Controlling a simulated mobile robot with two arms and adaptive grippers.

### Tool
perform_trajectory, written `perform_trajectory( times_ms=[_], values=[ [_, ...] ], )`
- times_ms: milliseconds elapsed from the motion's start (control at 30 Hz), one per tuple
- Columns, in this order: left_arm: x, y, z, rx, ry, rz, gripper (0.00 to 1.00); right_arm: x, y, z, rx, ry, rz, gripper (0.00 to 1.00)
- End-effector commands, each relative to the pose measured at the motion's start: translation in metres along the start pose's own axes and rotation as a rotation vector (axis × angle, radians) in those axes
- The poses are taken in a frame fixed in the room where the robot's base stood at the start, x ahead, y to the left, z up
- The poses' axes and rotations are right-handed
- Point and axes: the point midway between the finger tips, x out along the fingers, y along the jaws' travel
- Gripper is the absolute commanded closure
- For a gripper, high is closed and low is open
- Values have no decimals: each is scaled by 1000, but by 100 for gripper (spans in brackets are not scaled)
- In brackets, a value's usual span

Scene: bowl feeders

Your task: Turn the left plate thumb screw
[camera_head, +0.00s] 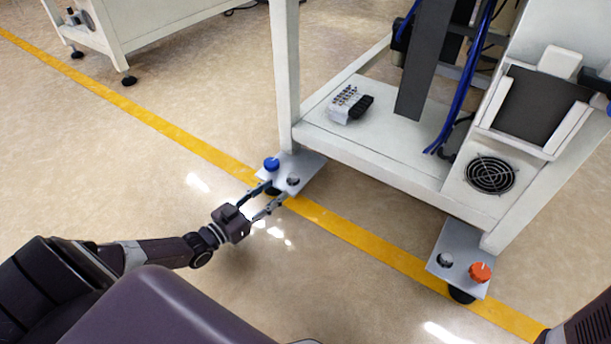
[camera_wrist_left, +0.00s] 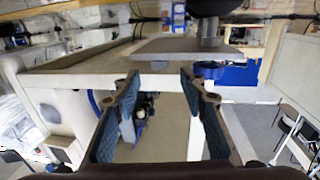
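The left plate (camera_head: 309,164) is a light grey foot plate at the base of the white frame's left leg. A blue thumb screw (camera_head: 271,164) and a small silver-and-dark screw (camera_head: 293,181) stand on it. My left gripper (camera_head: 274,192) is open, its two fingers apart at the plate's near edge. I see no contact. My right gripper is out of view.
The right plate (camera_head: 466,242) carries an orange knob (camera_head: 480,271) and a small screw (camera_head: 445,260). The white frame (camera_head: 400,160) rises behind the plates. A yellow floor line (camera_head: 365,241) runs beneath. The floor (camera_head: 150,190) on the left is clear.

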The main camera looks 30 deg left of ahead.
Motion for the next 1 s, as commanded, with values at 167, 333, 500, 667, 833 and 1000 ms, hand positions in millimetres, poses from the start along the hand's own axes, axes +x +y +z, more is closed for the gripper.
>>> perform_trajectory(
  times_ms=[167, 333, 500, 667, 833, 1000],
  values=[
    [8, 0, 2, 0, 6, 1, 61, -7, -2, -9, 0, 14, -1, 18],
    [34, 0, 4, 1, 8, 2, 61, -24, -6, -14, 0, 12, -1, 18],
    [60, 0, 4, 1, 7, 1, 61, -40, -9, -19, 0, 12, -1, 18],
    [74, 0, 2, 1, 5, 1, 61, -47, -10, -21, 0, 11, -1, 18],
    [78, -1, 0, 1, 3, 0, 61, -48, -10, -22, 0, 12, -1, 18],
    [78, 0, 0, 0, 3, 0, 61, -47, -10, -22, 0, 12, -1, 18]
  ],
)
